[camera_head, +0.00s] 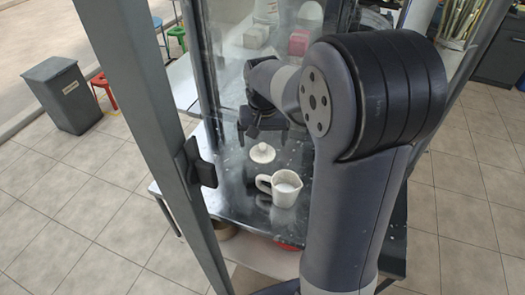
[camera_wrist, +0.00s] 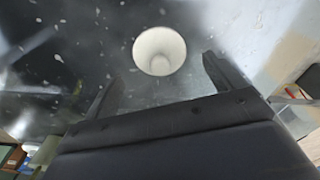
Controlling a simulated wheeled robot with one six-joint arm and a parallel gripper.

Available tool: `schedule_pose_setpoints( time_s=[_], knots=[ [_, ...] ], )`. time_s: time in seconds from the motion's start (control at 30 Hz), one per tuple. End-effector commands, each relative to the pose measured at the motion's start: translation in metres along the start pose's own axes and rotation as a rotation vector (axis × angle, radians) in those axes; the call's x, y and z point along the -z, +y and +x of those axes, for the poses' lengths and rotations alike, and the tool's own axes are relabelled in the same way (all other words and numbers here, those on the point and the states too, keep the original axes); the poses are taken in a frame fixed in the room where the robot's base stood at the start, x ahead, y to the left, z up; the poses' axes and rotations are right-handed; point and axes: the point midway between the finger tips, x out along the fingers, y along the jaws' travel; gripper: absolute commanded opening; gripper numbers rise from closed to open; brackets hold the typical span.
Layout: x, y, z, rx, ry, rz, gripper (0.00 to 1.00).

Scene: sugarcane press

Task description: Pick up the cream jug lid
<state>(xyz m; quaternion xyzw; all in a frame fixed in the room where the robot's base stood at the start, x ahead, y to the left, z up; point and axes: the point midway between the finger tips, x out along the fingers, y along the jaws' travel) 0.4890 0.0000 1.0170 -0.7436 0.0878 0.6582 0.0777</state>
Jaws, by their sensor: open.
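The cream jug lid (camera_head: 262,153) is a small round cream disc with a knob on top. It lies on the dark metal table (camera_head: 225,190), behind a cream jug (camera_head: 286,188) with a handle. In the wrist view the lid (camera_wrist: 160,50) lies beyond my gripper, roughly between the two fingers in the picture. My gripper (camera_wrist: 162,82) is open and empty, its fingers apart and not touching the lid.
A grey metal post (camera_head: 150,110) with a dark handle (camera_head: 200,165) and clear panels stand close to my arm. A pink block (camera_head: 299,42) and white items are at the back. A grey bin (camera_head: 65,95) and stools stand on the floor at left.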

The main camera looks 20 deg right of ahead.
Motion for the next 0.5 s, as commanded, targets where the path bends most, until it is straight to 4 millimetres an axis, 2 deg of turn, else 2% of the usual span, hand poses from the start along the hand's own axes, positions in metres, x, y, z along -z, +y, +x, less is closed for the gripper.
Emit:
schedule_pose_setpoints(
  time_s=[0.1, 0.2, 0.5],
  knots=[
    [-0.003, -0.001, 0.019, -0.001, -0.005, 0.000, 0.89],
    [-0.003, -0.001, 0.029, -0.001, -0.002, 0.001, 0.89],
    [-0.002, -0.001, 0.033, 0.000, 0.002, 0.002, 0.88]
  ],
)
